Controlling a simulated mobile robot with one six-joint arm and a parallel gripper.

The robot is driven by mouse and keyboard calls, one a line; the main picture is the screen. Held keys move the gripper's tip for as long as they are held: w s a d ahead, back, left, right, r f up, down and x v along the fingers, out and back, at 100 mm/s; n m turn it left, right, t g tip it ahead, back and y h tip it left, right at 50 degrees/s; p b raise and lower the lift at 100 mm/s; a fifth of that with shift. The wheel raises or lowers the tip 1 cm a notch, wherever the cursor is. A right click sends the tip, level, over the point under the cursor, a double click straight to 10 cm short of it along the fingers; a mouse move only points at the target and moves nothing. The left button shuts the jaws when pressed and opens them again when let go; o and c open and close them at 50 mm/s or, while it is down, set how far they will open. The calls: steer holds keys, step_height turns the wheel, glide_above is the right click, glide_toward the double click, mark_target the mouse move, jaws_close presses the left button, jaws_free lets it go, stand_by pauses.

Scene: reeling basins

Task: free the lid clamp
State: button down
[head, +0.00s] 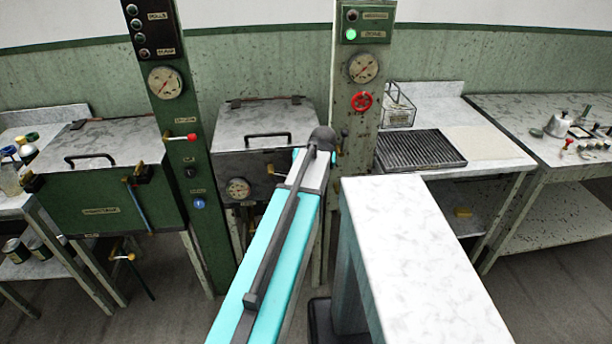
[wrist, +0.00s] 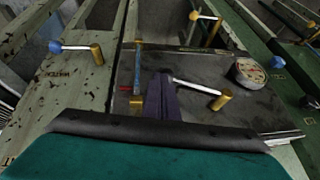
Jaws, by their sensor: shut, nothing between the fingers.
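Two lidded basins stand side by side in the head view: a green one (head: 110,205) at left and a grey one (head: 240,165) in the middle, both with lids down. A dark clamp with a blue lever (head: 137,205) sits at the green basin's right front edge. In the wrist view my gripper (wrist: 160,98) is shut and empty before a dark panel. A silver rod with a brass end (wrist: 222,100) lies just right of the fingers; contact is unclear. The head view hides my fingertips.
A bench with a black grate (head: 420,149) stands right.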

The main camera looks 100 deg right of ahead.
steer(key=shift+a+f, duration=0.2)
steer(key=shift+f, duration=0.1)
steer(key=s+v, duration=0.3)
steer(key=v, duration=1.1)
steer(key=shift+d, duration=0.3)
steer(key=shift+w, duration=0.2)
